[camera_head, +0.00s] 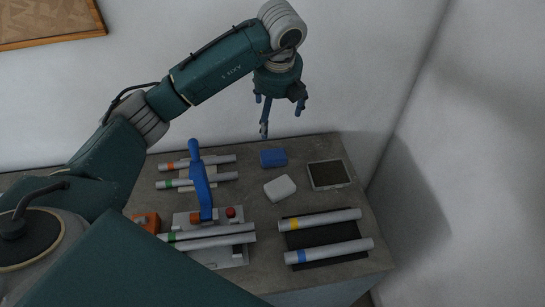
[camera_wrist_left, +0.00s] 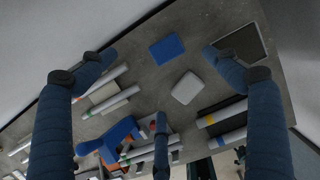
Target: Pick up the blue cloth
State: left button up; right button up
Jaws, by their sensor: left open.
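The blue cloth (camera_head: 273,157) is a small folded blue block lying flat on the grey table, near its back edge. It also shows in the left wrist view (camera_wrist_left: 167,49), near the top middle, uncovered. My left gripper (camera_head: 276,115) hangs fingers down above the table's back edge, over the cloth and apart from it. Its blue fingers are spread open and empty. In the left wrist view the fingers (camera_wrist_left: 160,90) frame the cloth, with nothing between them. My right gripper is not in view.
A white folded block (camera_head: 280,188) lies just in front of the cloth, and a dark framed pad (camera_head: 328,174) to its right. A jig with a blue lever (camera_head: 200,185) stands left. Grey tubes lie on a black mat (camera_head: 309,240) and at back left (camera_head: 197,179).

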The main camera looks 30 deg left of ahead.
pick_arm(q)
jog(key=f+b, duration=0.1)
jog(key=b, duration=0.7)
send_near(273, 154)
jog(key=x, duration=0.1)
jog(key=p+x, duration=0.1)
jog(key=x, duration=0.1)
jog(key=shift+s+f, duration=0.2)
jog(key=shift+s, duration=0.05)
jog(key=shift+w+f+p, duration=0.1)
jog(key=shift+f+p, duration=0.1)
jog(key=shift+p, duration=0.35)
jog(key=p+x, duration=0.2)
jog(key=x, duration=0.2)
jog(key=shift+w+f, duration=0.15)
jog(key=shift+w, duration=0.1)
jog(key=shift+f, duration=0.25)
jog(key=c, duration=1.3)
